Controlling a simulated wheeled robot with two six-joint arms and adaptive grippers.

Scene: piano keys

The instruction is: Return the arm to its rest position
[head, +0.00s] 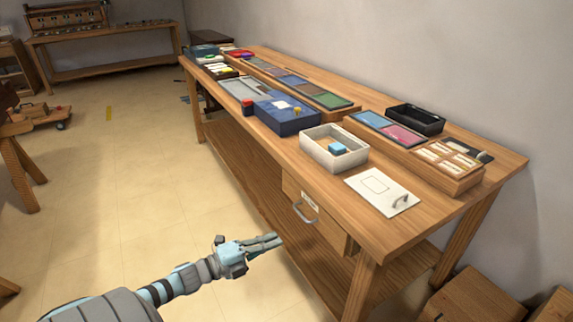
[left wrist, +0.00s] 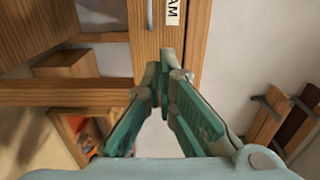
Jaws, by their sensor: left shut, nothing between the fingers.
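My left arm comes in from the bottom left of the head view. Its gripper (head: 277,239) is shut and empty, out in front of the wooden workbench (head: 448,232) and below its top. In the left wrist view the two green fingers (left wrist: 165,62) meet at their tips with nothing between them. Behind them is the bench's wooden front, with a drawer handle and part of a label at the top. My right gripper is in neither view.
The bench drawer (head: 314,215) with a metal handle is closed. On the bench top are a white tray (head: 352,160) with a small blue block, a blue box (head: 287,122), a white plate (head: 371,192) and a black tray (head: 416,118).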

